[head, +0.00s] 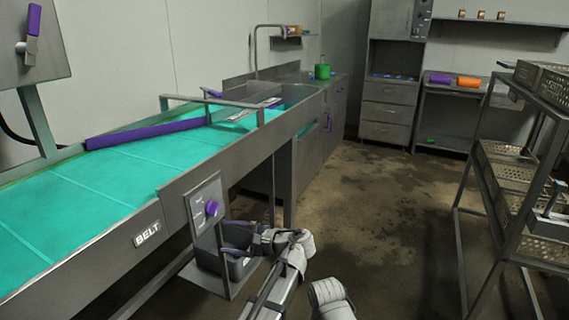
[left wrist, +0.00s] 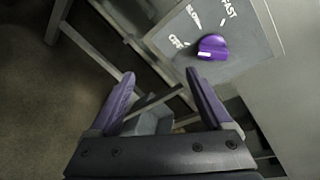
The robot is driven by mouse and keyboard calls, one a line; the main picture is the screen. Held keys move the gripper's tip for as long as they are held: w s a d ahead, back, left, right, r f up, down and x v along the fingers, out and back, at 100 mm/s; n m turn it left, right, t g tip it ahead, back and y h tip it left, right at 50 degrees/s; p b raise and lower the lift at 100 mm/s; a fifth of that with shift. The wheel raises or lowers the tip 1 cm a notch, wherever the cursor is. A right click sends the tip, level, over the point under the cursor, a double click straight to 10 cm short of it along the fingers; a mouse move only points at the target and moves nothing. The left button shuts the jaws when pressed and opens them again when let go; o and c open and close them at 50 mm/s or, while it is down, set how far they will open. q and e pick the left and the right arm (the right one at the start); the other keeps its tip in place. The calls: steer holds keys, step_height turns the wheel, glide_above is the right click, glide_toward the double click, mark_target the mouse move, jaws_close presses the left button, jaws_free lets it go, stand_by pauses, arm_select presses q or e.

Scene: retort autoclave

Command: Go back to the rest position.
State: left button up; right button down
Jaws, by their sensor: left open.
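My left gripper (head: 232,236) is low beside the conveyor's control panel (head: 206,208), in front of the belt frame. Its arm reaches up from the bottom of the head view. In the left wrist view its two purple fingers (left wrist: 160,76) stand wide apart, with nothing held between them. A purple speed knob (left wrist: 212,46) on the grey panel is just beyond the right fingertip, apparently apart from it. The knob also shows in the head view (head: 211,208). My right gripper is not in view.
The teal belt conveyor (head: 100,190) fills the left, with a purple bar (head: 146,133) across it. A grey bin (left wrist: 152,124) sits below the panel. A rack with perforated trays (head: 508,172) stands at right. Bare floor (head: 385,215) lies between. A sink counter with a green pot (head: 322,72) stands behind.

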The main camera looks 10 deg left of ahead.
arm_select(q)
steer(key=s+a+f+n+g+h, duration=0.25)
steer(key=s+f+n+h, duration=0.35)
steer(key=s+f, duration=0.4)
steer(key=s+d+f+n+g+h, duration=0.1)
steer(key=s+d+f+n+h, duration=0.5)
steer(key=d+h, duration=0.25)
steer(key=s+d+r+m+p, duration=0.1)
steer(key=d+r+p, duration=0.2)
steer(key=r+p, duration=0.3)
steer(key=s+d+r+m+p, duration=0.2)
steer(key=d+r+p, duration=0.2)
steer(key=r+p, duration=0.2)
steer(key=s+d+r+m+g+y+p, duration=0.1)
steer(key=s+d+r+m+p, duration=0.1)
steer(key=r+p, duration=0.5)
steer(key=shift+s+d+p, duration=0.25)
steer(key=shift+d+p, duration=0.05)
steer(key=shift+d, duration=0.45)
steer(key=shift+c, duration=0.3)
